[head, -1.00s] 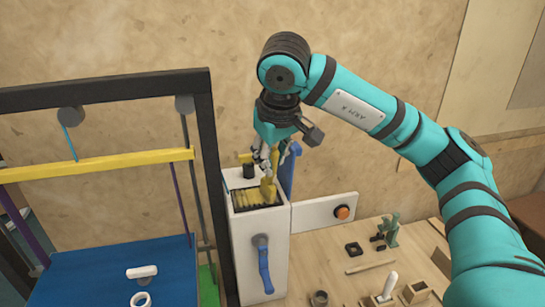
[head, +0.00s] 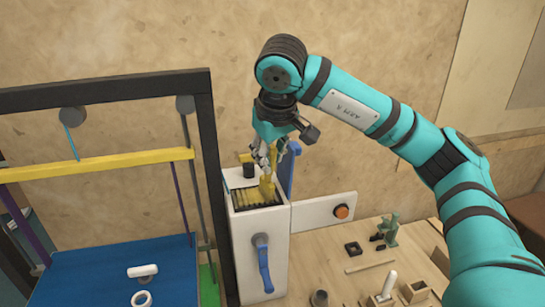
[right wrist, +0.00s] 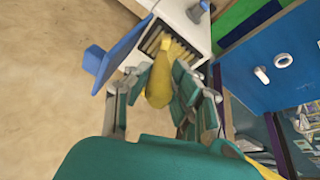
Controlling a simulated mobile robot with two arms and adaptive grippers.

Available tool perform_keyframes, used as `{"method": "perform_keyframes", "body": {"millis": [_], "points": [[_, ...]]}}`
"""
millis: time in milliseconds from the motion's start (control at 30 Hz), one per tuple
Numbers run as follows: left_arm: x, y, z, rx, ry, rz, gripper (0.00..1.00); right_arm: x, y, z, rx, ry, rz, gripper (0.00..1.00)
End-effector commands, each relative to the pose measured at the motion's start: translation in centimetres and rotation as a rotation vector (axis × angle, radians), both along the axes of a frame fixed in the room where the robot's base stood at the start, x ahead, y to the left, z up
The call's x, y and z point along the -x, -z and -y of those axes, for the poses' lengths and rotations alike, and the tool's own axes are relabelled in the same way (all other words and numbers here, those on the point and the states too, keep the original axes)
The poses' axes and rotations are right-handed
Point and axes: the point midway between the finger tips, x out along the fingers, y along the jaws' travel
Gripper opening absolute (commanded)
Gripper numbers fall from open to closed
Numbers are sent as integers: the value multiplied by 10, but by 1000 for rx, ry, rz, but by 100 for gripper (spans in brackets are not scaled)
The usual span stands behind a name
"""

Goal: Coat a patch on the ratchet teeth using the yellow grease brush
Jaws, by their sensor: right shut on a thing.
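My right gripper (head: 265,158) is shut on the yellow grease brush (head: 267,188), which hangs with its lower end at the top of the white box. In the right wrist view the brush (right wrist: 160,82) sits between the fingers of my right gripper (right wrist: 163,88). Its end is over the dark slotted opening with yellowish ratchet teeth (head: 246,197) in the box top. Whether the bristles touch the teeth cannot be told. The teeth also show in the right wrist view (right wrist: 152,41). My left gripper is not in view.
The white box (head: 245,238) has a blue crank handle (head: 264,265) on its front and a blue upright lever (head: 289,168) beside it. A black frame (head: 215,170) stands close on the left, with a blue bed (head: 110,270). Small parts lie on the wooden table (head: 345,285).

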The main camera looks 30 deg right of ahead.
Motion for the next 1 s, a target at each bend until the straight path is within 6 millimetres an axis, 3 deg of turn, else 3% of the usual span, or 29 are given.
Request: {"method": "perform_keyframes", "body": {"millis": [233, 1000], "points": [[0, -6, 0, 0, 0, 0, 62, -14, 2, 4, 1, 1, -4, 0], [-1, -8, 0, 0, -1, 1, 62, -13, 2, 4, 3, 1, -12, 0]]}}
